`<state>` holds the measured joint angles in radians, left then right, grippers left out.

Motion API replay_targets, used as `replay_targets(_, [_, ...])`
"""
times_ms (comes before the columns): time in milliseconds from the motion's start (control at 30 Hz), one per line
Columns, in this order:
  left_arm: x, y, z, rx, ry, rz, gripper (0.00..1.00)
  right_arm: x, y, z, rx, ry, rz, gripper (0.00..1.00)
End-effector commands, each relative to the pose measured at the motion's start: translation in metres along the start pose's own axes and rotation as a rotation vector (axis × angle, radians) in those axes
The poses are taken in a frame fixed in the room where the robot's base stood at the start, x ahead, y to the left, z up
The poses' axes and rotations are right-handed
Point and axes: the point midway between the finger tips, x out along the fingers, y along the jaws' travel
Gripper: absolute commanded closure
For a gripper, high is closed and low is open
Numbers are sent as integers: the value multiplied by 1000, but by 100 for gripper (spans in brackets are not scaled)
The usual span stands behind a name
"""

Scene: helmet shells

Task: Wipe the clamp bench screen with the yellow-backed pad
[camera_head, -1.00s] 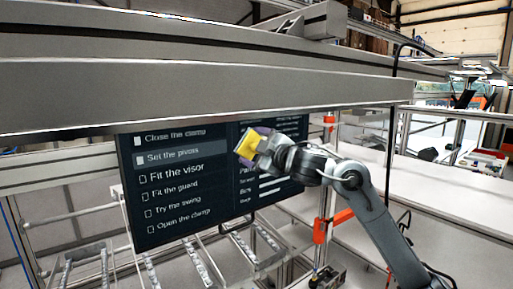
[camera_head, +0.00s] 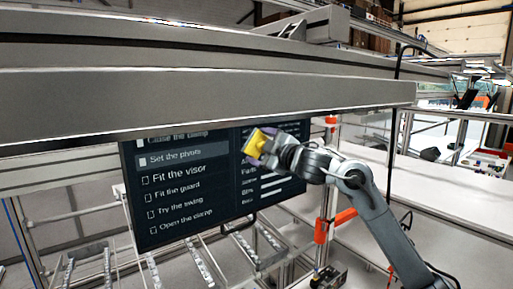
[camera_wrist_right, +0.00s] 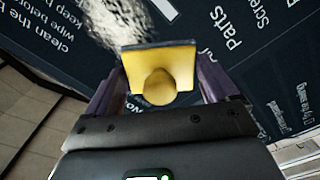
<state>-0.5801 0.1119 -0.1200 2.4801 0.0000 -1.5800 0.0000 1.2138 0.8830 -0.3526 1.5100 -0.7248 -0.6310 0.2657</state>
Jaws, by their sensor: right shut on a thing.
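The clamp bench screen (camera_head: 180,215) is a dark panel with white text lines, partly hidden at its top by a grey beam. In the right wrist view the screen (camera_wrist_right: 255,65) fills the background, with a whitish streaky smear (camera_wrist_right: 112,28) at upper left. My right gripper (camera_head: 263,143) is at the screen's upper right part. Its purple fingers are shut on the yellow-backed pad (camera_head: 256,145). In the wrist view the pad (camera_wrist_right: 160,62) sits between the fingers, its dark far edge toward the screen. I cannot tell whether it touches. My left gripper is out of view.
A long grey beam (camera_head: 220,100) crosses in front above the screen. Clear rails and metal strips (camera_head: 200,262) lie below it. An orange-red bracket (camera_head: 322,230) is on a post near my right arm. A pale bench top (camera_head: 450,215) extends to the right, mostly clear.

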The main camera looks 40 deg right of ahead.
Motion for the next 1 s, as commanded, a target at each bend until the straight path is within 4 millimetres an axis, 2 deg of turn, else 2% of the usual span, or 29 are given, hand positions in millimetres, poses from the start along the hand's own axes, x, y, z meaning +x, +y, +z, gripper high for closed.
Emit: replay_targets(1000, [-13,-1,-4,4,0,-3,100,1,32,44,0,1,1,37])
